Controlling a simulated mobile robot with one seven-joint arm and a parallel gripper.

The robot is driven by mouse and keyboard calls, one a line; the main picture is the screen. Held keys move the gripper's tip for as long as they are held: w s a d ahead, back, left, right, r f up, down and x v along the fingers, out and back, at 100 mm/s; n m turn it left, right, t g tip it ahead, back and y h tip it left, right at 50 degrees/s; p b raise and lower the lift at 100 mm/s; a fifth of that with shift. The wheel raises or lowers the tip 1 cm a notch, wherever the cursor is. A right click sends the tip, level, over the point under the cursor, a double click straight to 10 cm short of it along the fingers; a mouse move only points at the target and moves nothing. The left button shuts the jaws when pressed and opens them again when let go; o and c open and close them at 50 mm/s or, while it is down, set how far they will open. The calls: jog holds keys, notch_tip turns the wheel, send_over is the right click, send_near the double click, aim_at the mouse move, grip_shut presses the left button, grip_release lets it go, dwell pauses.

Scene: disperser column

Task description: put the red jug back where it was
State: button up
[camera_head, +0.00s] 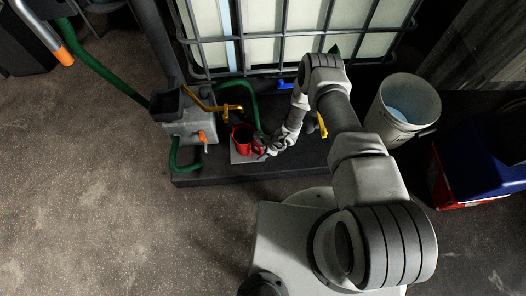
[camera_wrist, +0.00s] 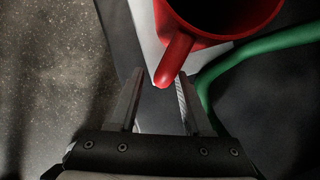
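The red jug (camera_head: 242,138) stands on a small pale plate (camera_head: 238,158) on the dark platform, beside the grey disperser unit. In the wrist view the jug (camera_wrist: 225,12) is at the top, cut off by the frame edge, with its handle (camera_wrist: 174,58) pointing down toward me. My gripper (camera_wrist: 160,76) is open, and the end of the handle appears between its two fingertips, with gaps on both sides. Whether the fingers are level with the handle in height I cannot tell. In the head view my gripper (camera_head: 265,148) is just right of the jug.
A green hose (camera_wrist: 250,46) curves close to the right of the jug. A yellow pipe (camera_head: 205,105) runs above and left of it. A caged white tank (camera_head: 295,50) stands behind. A white bucket (camera_head: 403,108) stands right of my arm. The floor at left is clear.

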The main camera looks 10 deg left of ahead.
jog(key=w+p+v, duration=0.1)
jog(key=p+v, duration=0.5)
jog(key=v, duration=0.6)
jog(key=w+a+r+n+t+y, duration=0.15)
jog(key=w+r, duration=0.35)
jog(key=r, duration=0.5)
jog(key=w+a+r+n, duration=0.1)
jog(key=w+r+n, duration=0.25)
jog(key=r, duration=0.65)
notch_tip(320, 180, up, 20)
jog(key=n, duration=0.5)
jog(key=s+d+r+n+h, duration=0.1)
jog(key=s+d+r+n, duration=0.3)
jog(key=r, duration=0.5)
jog(key=s+d+r+n, duration=0.25)
jog(key=s+r, duration=0.35)
jog(key=r, duration=0.3)
jog(key=s+d+r+n+t+h, duration=0.1)
jog(key=s+d+r+h, duration=0.1)
jog(key=s+d, duration=0.4)
jog(key=s+d+r+n+t+h, duration=0.2)
jog(key=s+d+r, duration=0.3)
jog(key=s, duration=0.3)
jog(key=shift+d+h, duration=0.45)
jog(key=shift+h, duration=0.1)
